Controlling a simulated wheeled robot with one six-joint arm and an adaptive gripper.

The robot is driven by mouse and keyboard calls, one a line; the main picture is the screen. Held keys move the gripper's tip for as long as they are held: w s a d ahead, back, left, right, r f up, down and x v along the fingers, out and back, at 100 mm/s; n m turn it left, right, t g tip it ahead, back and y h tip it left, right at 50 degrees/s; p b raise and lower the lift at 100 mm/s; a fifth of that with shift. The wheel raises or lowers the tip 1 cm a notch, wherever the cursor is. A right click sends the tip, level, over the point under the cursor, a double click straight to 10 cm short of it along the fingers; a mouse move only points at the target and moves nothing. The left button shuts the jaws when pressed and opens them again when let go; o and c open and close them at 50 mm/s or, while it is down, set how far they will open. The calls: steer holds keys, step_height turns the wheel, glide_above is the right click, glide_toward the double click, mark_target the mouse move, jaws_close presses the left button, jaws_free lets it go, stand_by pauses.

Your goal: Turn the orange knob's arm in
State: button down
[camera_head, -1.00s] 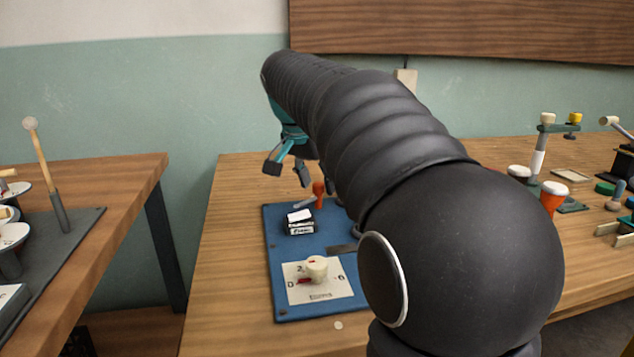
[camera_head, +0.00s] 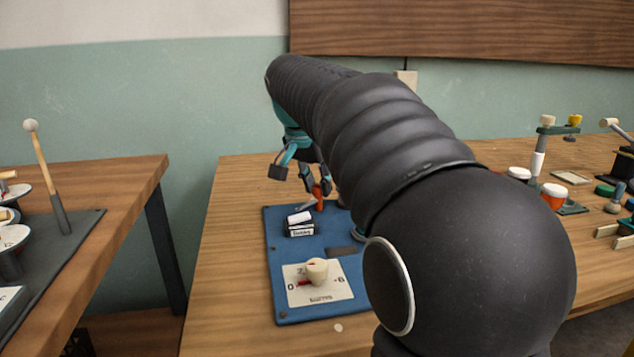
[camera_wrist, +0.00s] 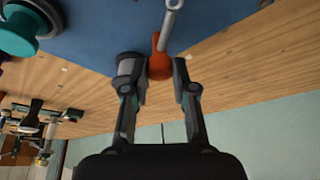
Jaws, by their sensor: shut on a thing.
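The orange knob (camera_head: 319,197) stands at the far edge of the blue board (camera_head: 284,262). Its grey arm (camera_head: 306,206) points left and toward the camera in the head view. In the wrist view the orange knob (camera_wrist: 159,62) sits between my fingertips, and its arm (camera_wrist: 170,22) runs up the picture, away from my gripper. My gripper (camera_wrist: 162,80) is shut on the orange knob. In the head view my gripper (camera_head: 302,178) is at the board's far edge, and my arm hides part of it.
A white dial (camera_head: 317,270) and a black-and-white block (camera_head: 299,224) are on the board. A grey cylinder (camera_wrist: 130,65) stands close beside one finger in the wrist view. Several other devices are on the table at right. The wood left of the board is clear.

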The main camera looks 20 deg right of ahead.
steer(key=n+t+y, duration=0.1)
steer(key=n, duration=0.3)
steer(key=shift+s+d+p, duration=0.1)
steer(key=shift+p, duration=0.3)
steer(key=n+y+p, duration=0.1)
steer(key=n, duration=0.2)
steer(key=shift+d+r+n+t, duration=0.1)
steer(key=shift+n+t, duration=0.2)
steer(key=n+y, duration=0.1)
steer(key=n, duration=0.2)
steer(key=shift+n+y+p, duration=0.3)
steer(key=shift+y+p, duration=0.1)
steer(key=shift+d+n+y, duration=0.1)
steer(key=shift+n+y, duration=0.6)
steer(key=shift+n, duration=1.2)
steer(key=c, duration=0.9)
jaws_free()
steer(key=shift+c, duration=0.2)
